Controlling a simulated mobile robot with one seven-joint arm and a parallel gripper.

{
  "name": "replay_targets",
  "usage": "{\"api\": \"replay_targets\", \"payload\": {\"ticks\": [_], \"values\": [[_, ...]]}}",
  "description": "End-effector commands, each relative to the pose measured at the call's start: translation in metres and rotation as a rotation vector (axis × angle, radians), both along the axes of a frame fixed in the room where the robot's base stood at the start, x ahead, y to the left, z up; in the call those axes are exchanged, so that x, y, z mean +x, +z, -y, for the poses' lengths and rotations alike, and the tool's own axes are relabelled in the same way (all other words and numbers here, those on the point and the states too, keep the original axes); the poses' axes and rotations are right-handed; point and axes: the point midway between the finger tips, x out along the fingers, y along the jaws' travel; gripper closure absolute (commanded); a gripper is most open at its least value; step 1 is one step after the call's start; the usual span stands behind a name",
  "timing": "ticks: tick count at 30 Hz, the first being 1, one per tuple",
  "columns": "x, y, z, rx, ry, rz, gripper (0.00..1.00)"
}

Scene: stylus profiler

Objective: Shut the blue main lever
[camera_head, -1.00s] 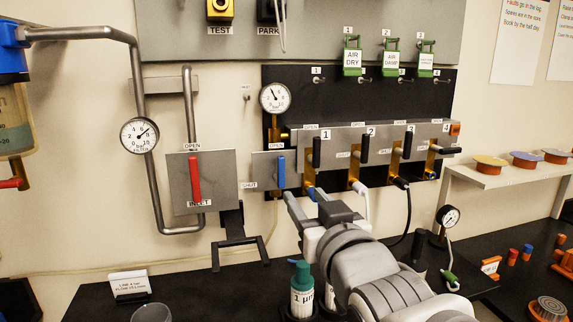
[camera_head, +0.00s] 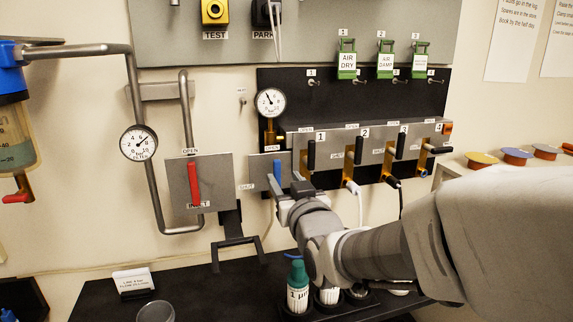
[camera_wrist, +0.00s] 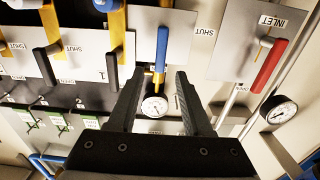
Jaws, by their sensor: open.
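The blue main lever (camera_head: 277,170) stands upright on its small grey plate (camera_head: 257,166), its handle toward the OPEN label above; a SHUT label is at the plate's left. It also shows in the wrist view (camera_wrist: 161,48), where the picture is turned over. My gripper (camera_wrist: 160,74) is open and empty there, with the lever's blue handle in line with the gap between its two fingers. In the head view my gripper is right at the lever's lower end and hides part of it. I cannot tell whether a finger touches it.
The red INLET lever (camera_head: 194,184) stands upright on its plate to the left. Black-handled valve levers (camera_head: 311,155) are close on the right. A gauge (camera_head: 270,102) is above the blue lever. A green-capped bottle (camera_head: 298,287) stands below my arm.

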Motion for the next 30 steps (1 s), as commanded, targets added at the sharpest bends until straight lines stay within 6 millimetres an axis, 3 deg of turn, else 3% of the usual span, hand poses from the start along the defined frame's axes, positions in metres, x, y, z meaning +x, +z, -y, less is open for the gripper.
{"api": "replay_targets", "payload": {"ticks": [12,27,30], "values": [[0.056,0.000,-0.017,-0.001,0.002,-0.001,0.50],[0.068,0.000,-0.020,-0.001,0.001,0.000,0.50],[0.068,0.000,-0.020,-0.001,0.001,0.000,0.66]]}}
